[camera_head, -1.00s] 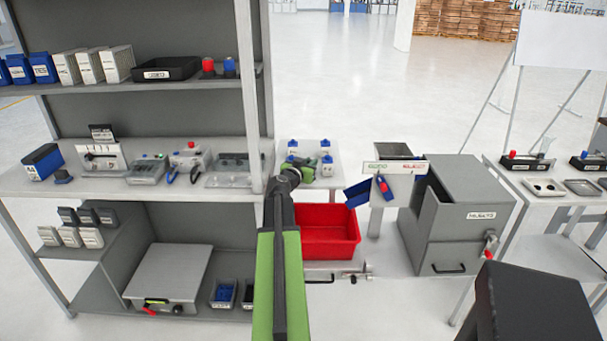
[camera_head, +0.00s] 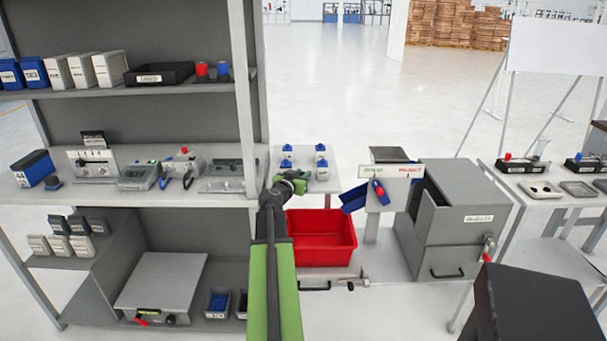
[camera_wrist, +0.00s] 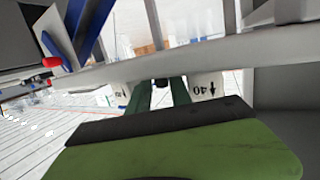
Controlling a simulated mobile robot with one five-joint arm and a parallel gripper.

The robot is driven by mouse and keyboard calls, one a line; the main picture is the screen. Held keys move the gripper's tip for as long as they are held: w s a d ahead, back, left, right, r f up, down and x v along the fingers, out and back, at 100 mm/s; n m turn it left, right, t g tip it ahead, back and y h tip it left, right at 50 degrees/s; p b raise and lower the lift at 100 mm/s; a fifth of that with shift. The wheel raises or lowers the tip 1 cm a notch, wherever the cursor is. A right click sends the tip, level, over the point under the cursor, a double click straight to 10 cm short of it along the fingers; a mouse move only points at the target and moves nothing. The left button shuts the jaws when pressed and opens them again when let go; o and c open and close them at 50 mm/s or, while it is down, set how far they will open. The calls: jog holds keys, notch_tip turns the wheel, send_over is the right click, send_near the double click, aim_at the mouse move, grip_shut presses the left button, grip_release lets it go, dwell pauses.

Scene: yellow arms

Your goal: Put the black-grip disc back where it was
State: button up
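My gripper (camera_head: 296,184) has green fingers and is in front of the white side table in the head view. In the wrist view its two green fingers (camera_wrist: 160,94) stand apart, with a small black piece (camera_wrist: 160,83) between their tips. I cannot tell whether this piece is the grip of a disc or whether the fingers press on it. White parts marked 40 (camera_wrist: 205,88) show beside the fingertips. I cannot pick out the black-grip disc with certainty in either view.
The white side table (camera_head: 305,183) bears several blue-topped pieces (camera_head: 320,150). A red bin (camera_head: 320,252) is below my gripper. A blue chute (camera_head: 354,199) and grey cabinet (camera_head: 462,205) stand to the right. A loaded shelf (camera_head: 100,194) is on the left.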

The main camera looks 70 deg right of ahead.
jog(key=a+r+p, duration=0.1)
jog(key=a+r, duration=0.1)
jog(key=a, duration=0.9)
jog(key=shift+w+p, duration=0.25)
jog(key=shift+p, duration=0.1)
jog(key=shift+d, duration=0.1)
